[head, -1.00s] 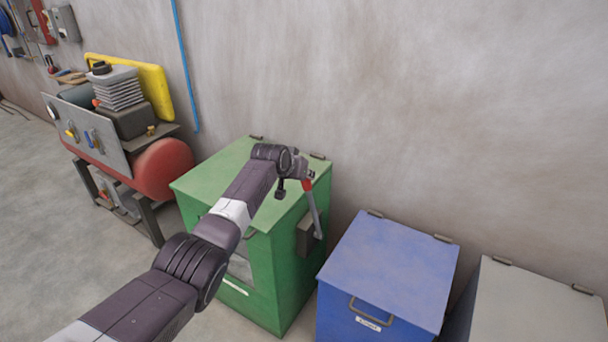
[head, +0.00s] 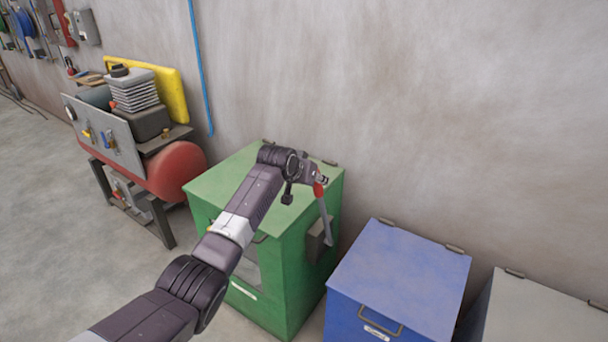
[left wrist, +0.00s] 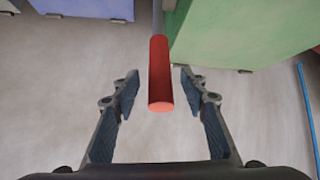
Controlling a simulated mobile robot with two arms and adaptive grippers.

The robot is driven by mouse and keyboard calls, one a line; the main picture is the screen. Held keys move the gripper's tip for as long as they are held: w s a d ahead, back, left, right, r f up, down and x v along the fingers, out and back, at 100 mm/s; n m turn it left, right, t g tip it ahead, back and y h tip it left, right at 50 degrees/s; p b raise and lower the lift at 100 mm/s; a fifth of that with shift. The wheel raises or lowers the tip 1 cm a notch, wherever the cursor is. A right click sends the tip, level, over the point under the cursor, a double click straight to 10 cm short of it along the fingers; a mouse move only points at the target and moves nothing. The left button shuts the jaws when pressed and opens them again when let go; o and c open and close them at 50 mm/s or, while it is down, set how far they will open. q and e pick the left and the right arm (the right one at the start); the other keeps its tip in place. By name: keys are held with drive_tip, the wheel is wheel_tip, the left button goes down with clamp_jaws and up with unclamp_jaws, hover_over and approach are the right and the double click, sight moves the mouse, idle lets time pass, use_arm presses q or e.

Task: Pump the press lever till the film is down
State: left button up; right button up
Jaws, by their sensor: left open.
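The press is a green box (head: 290,275) with a lid, standing against the wall. Its lever (head: 326,222) is a grey bar on the right side, standing up with a red grip (head: 318,189) at the top. My left gripper (head: 322,181) is at the top of the lever, close to the red grip. In the left wrist view the red grip (left wrist: 160,80) lies between the two open fingers of my left gripper (left wrist: 160,92), with a gap on each side. The film is not visible. My right gripper is not in view.
A blue bin (head: 398,270) stands right of the press, with a grey bin (head: 545,315) beyond it. A compressor with a red tank (head: 175,172) stands to the left. A blue hose (head: 198,70) hangs on the wall. Floor is clear at left.

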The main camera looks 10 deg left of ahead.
use_arm(q)
drive_tip(key=v, duration=0.8)
drive_tip(key=shift+s+r, duration=0.2)
drive_tip(key=shift+s, duration=0.05)
